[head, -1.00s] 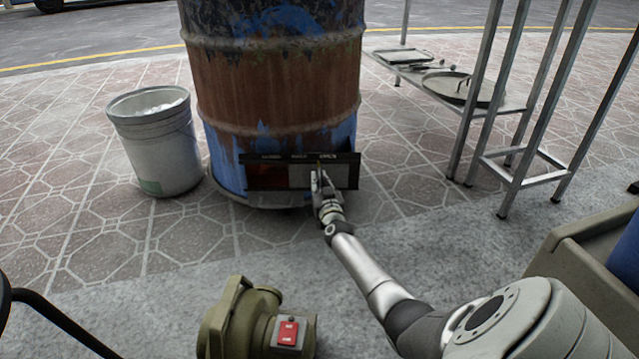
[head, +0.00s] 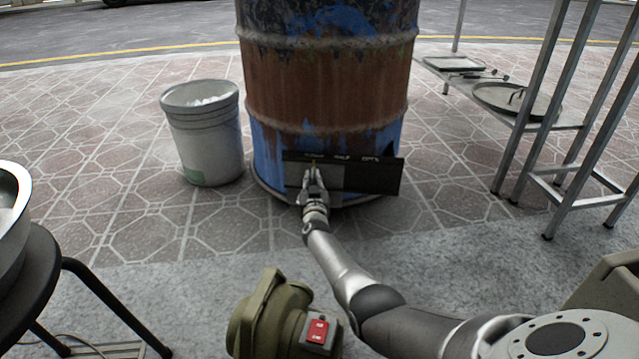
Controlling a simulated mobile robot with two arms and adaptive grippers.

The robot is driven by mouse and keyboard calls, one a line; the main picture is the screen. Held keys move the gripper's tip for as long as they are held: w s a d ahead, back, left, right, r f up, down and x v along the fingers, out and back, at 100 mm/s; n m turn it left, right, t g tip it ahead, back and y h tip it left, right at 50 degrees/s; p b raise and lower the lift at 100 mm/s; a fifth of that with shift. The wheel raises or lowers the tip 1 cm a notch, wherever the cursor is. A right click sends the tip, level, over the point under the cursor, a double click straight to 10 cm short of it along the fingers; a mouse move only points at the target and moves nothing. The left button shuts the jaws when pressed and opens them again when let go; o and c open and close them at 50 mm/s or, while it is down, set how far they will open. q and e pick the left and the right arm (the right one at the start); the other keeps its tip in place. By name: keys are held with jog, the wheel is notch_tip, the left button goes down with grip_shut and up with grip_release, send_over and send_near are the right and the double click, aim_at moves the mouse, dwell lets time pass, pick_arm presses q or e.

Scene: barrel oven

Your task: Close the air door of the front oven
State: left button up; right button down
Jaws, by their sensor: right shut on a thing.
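The front oven is a rusty barrel with blue paint (head: 325,85), standing upright on the paving. Low on its front is a dark slide frame (head: 385,178) with small labels along its top edge. The air door is a grey panel (head: 335,178) at the left part of this frame; the right part of the frame shows dark and bare. The opening behind the door is covered from view. My right gripper (head: 313,178) is shut at the front of the door, on its handle, which the fingers mostly hide. My left gripper is not in view.
A grey bucket (head: 208,145) stands left of the barrel. A green blower with a red switch (head: 275,315) is near the front, left of my right arm. A metal rack (head: 540,117) with trays stands at the right. A black stool with a metal bowl (head: 12,205) is at the left edge.

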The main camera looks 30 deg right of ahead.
jog(key=shift+w+a, duration=0.2)
jog(key=shift+a, duration=0.1)
jog(key=c, duration=1.8)
grip_release()
jog(key=shift+o, duration=1.4)
jog(key=shift+w+a, duration=0.2)
jog(key=shift+s+d, duration=0.15)
jog(key=shift+d, duration=0.1)
